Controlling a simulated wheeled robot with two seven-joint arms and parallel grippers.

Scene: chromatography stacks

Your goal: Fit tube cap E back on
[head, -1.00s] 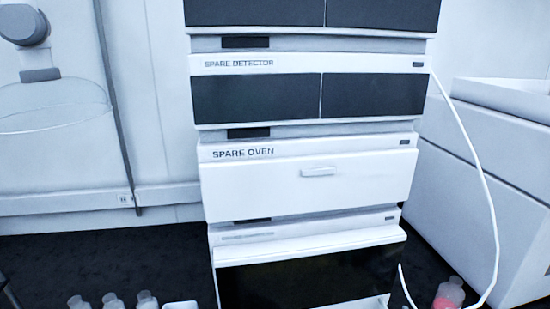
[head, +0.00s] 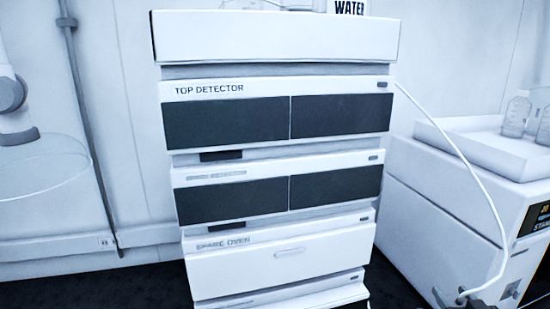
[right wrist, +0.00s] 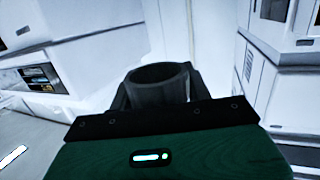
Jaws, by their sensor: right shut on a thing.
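In the right wrist view, my right gripper (right wrist: 158,98) is shut on a dark, hollow, round piece (right wrist: 158,75). The piece looks like a cap, with its open rim showing above the fingers. No letter on it can be read, so I cannot tell whether it is cap E. In the head view, a white tube (head: 468,165) runs from the right side of the top detector (head: 275,83) down to small fittings at the lower right. No opening clearly marked E shows. My left gripper is not in view.
The spare detector (head: 275,177) and spare oven (head: 285,262) sit below the top detector. A white tray (head: 470,148) with clear bottles (head: 515,115) stands on a white unit at the right.

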